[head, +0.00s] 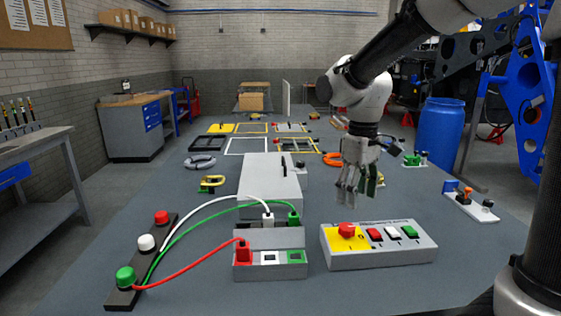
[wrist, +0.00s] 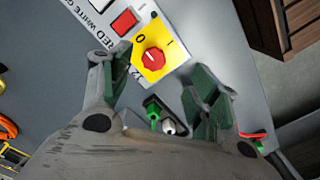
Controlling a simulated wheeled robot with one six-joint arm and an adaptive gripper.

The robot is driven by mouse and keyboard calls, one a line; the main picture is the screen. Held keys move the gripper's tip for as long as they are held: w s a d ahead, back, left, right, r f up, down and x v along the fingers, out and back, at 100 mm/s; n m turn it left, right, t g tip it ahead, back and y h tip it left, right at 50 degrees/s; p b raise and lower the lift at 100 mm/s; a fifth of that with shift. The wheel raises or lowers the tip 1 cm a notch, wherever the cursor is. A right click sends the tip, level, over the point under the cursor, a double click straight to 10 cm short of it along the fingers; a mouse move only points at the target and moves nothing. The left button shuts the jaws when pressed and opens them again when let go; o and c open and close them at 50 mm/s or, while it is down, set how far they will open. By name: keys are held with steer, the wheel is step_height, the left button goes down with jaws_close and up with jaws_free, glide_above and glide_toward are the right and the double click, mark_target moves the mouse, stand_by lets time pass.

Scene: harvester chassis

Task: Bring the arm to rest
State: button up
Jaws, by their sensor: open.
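My gripper (head: 355,192) hangs over the grey worktable (head: 450,245), pointing down, behind and above the control box (head: 380,257). It is open, with nothing between its fingers. In the wrist view the two fingers of my gripper (wrist: 160,80) stand apart. Between and beyond them is the box's yellow plate with a red rotary knob (wrist: 153,58). In the head view the red knob (head: 346,230) sits at the box's left end, with red, white and green switches to its right. My gripper appears clear of the box.
A grey socket block (head: 270,258) holds a red plug; red, white and green cables run to a lamp strip (head: 143,262). A larger grey box (head: 270,178) stands behind. Frames and rings lie farther back. A blue barrel (head: 440,125) stands beyond the table's right side.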

steer(key=s+d+r+m+t, duration=0.2)
steer(key=s+d+m, duration=0.1)
steer(key=s+d, duration=0.4)
steer(key=s+d+r+m+t, duration=0.2)
steer(key=s+d+r+m, duration=0.1)
steer(key=s+d, duration=0.4)
steer(key=s+m, duration=0.1)
steer(key=s, duration=0.2)
steer(key=shift+s+d+r+t, duration=0.15)
steer(key=shift+d+r+t, duration=0.05)
steer(key=shift+r+t, duration=0.2)
steer(key=shift+a, duration=0.15)
